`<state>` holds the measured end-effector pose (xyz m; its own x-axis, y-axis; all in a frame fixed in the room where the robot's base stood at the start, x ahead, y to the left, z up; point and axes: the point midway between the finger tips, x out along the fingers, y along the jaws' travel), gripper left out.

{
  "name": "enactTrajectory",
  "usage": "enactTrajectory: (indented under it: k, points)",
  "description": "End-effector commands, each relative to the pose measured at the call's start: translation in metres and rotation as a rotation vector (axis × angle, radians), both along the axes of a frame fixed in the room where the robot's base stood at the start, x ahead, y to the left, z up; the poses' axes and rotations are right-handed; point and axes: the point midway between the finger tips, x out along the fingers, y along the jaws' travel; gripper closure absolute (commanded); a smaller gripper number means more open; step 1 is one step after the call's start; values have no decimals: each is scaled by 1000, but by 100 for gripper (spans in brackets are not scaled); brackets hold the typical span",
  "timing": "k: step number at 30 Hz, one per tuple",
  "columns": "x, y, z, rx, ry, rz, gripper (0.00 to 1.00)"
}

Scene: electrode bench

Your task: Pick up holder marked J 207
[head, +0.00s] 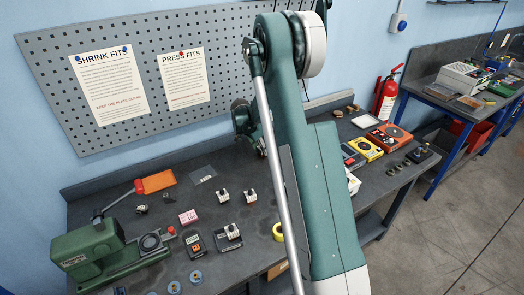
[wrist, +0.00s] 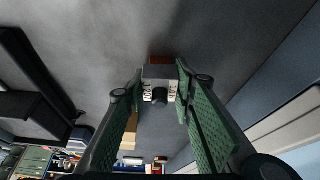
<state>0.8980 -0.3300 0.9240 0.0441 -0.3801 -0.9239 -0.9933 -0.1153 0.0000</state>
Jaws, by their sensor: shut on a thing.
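In the wrist view my gripper (wrist: 160,98) has its green-padded fingers shut on a small grey holder (wrist: 158,72). The holder has white marked faces and a dark round part between them. In the head view my arm hides the gripper and the held holder. Similar small white-and-dark holders stand on the bench: one left of centre (head: 222,195), one beside it (head: 250,196), and one on a dark base nearer the front (head: 232,231). Their markings cannot be read.
The dark bench (head: 110,195) carries a green press (head: 90,250) at left, a pink block (head: 188,217), a dark meter (head: 194,243) and a yellow ring (head: 278,232). Right of my arm are yellow (head: 364,149) and orange (head: 389,138) devices. A pegboard (head: 140,40) stands behind.

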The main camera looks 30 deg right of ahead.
Motion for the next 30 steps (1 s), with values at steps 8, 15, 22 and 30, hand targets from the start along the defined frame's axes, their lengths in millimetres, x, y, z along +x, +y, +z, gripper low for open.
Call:
enactTrajectory:
  k: [8, 15, 22, 30]
  points:
    - [0, 0, 14, 0, 0, 0, 94]
    - [0, 0, 44, 0, 0, 0, 94]
    - [0, 0, 77, 0, 0, 0, 94]
    - [0, 0, 98, 0, 0, 0, 94]
